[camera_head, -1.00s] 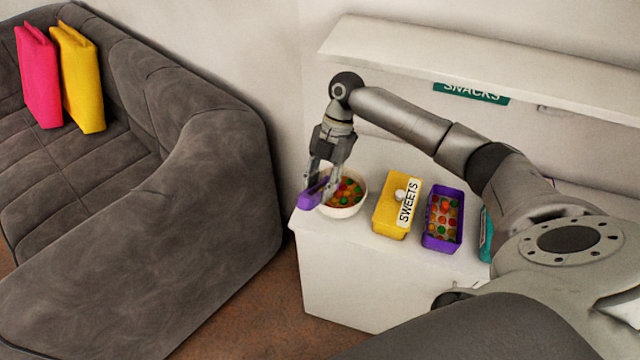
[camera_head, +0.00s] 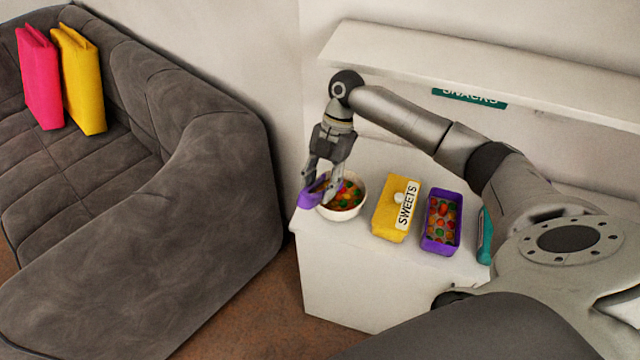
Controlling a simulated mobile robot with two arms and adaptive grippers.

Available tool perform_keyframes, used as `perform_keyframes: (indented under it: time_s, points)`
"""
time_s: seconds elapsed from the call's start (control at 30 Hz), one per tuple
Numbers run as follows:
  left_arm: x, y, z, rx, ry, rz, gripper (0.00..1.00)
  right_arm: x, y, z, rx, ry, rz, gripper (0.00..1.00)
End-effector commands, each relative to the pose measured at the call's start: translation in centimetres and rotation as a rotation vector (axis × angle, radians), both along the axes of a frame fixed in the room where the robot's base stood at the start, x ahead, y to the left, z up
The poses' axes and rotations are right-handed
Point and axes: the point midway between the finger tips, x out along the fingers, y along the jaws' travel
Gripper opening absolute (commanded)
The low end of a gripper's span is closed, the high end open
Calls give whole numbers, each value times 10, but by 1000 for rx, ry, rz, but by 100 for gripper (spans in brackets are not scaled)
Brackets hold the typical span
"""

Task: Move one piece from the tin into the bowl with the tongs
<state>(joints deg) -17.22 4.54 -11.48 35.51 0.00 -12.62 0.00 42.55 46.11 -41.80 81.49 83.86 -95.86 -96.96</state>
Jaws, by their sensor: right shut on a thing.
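A white bowl (camera_head: 361,201) with several red, green and orange pieces stands near the left end of the white counter. My right gripper (camera_head: 320,188) points down over the bowl's left side. It is shut on a purple tool (camera_head: 309,196), which shows at the bowl's left rim. The fingers hide much of this tool, so I cannot tell whether it is the tongs or whether it holds a piece. An open purple tin (camera_head: 429,243) with several coloured pieces stands further right. A yellow tin (camera_head: 384,222) labelled SWEETS, with a lid and pale knob, stands between bowl and purple tin. My left gripper is out of view.
A teal object (camera_head: 485,240) lies right of the purple tin, partly hidden by my arm. The white counter (camera_head: 350,285) has a raised shelf (camera_head: 420,65) behind, with a SNACKS sign (camera_head: 468,97). A grey sofa (camera_head: 190,200) stands at the left.

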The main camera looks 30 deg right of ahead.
Motion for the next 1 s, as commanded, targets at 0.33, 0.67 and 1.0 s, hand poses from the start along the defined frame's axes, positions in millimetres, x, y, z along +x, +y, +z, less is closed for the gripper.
perform_keyframes:
  time_s: [0.33, 0.67, 1.0]
  points:
    - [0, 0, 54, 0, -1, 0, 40, 0, 0, 61, 0, -1, 2, 33]
    - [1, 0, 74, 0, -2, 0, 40, 0, 0, 86, 0, 0, 1, 33]
    - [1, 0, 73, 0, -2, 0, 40, 0, 0, 85, 0, 0, 1, 33]
